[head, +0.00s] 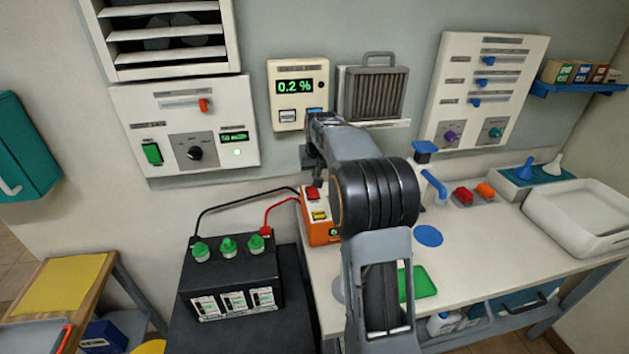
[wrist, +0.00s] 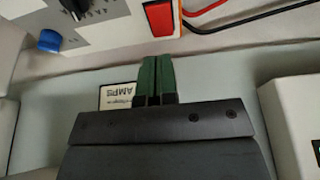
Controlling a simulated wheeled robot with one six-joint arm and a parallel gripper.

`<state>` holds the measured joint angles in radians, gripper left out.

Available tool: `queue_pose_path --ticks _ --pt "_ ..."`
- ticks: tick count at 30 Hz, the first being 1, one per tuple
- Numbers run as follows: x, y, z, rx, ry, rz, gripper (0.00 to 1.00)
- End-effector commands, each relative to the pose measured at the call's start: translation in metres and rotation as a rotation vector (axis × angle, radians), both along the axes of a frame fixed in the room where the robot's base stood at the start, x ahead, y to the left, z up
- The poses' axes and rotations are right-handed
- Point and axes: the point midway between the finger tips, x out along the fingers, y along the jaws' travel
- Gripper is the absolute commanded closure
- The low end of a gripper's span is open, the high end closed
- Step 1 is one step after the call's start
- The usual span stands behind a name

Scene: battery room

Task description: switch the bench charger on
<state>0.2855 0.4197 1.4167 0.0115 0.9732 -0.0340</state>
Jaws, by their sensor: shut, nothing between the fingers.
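The bench charger is the orange box (head: 312,231) at the left end of the bench, with a red switch (head: 313,194) and a yellow part on its top. My arm hides its right side. In the wrist view a red switch (wrist: 160,17) shows at the top edge, just beyond my fingertips. My gripper (wrist: 152,62) is shut and empty, its green fingers pressed together and apart from the switch in the picture. In the head view my gripper (head: 318,181) is close above the charger. I cannot tell the switch's position.
A black battery (head: 230,285) with green caps stands left of the charger, with black and red cables (head: 270,208) running between them. A wall box reading 0.2 % (head: 297,95) hangs behind.

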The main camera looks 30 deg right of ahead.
Motion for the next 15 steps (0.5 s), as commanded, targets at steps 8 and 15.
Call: queue_pose_path --ticks 8,15 --pt "-0.017 0.004 0.034 0.0 0.0 0.0 1.0" --pt "-0.023 0.006 0.044 0.0 0.001 0.0 1.0"
